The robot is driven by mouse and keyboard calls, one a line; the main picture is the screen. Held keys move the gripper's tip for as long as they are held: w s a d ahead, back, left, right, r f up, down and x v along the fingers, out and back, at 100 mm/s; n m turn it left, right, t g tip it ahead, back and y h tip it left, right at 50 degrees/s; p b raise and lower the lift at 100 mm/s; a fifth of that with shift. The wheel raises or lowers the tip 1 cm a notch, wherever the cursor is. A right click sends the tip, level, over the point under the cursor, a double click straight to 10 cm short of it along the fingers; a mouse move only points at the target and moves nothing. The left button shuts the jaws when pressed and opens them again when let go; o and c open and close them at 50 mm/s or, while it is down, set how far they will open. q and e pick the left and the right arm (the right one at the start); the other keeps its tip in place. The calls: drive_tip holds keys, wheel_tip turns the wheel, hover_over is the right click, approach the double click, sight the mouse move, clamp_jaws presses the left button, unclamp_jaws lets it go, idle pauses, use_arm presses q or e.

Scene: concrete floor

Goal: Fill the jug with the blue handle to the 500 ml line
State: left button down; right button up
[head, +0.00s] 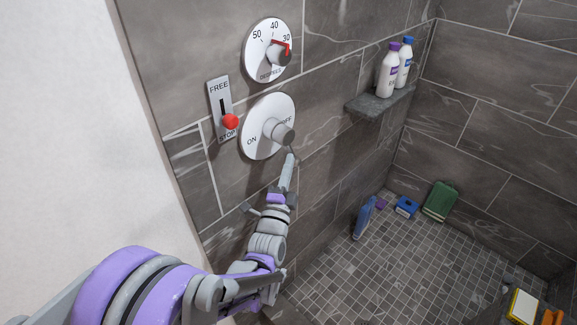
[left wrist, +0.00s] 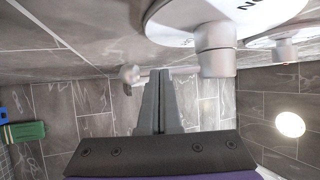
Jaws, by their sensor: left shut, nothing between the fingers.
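A round white ON/OFF plate (head: 256,118) with a protruding grey knob (head: 283,135) is on the tiled wall. My left gripper (head: 291,158) is shut and empty, its tips just below that knob; contact is unclear. In the left wrist view the shut fingers (left wrist: 160,76) lie below and left of the knob (left wrist: 215,50). Above is a temperature dial (head: 268,50) with a red pointer near 30. A FREE/STOP slider plate (head: 218,95) has its red ball (head: 231,121) at the STOP end. I cannot identify a jug with a blue handle. My right gripper is not in view.
A corner shelf (head: 378,103) holds two white bottles (head: 388,75). On the mosaic floor stand a blue bottle-like item (head: 364,217), a blue box (head: 406,207) and a green container (head: 440,201). A yellow-edged item (head: 522,306) is at lower right. The middle floor is clear.

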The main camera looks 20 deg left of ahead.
sight(297, 158)
use_arm(q)
drive_tip(key=w+n+t+y+b, duration=0.1)
drive_tip(key=b, duration=0.1)
drive_tip(key=w+d+n+t+y+b, duration=0.1)
drive_tip(key=shift+w+r+b, duration=0.1)
drive_tip(key=shift+w+b, duration=0.15)
drive_tip(key=shift+b, duration=0.1)
drive_tip(key=shift+w+r, duration=0.15)
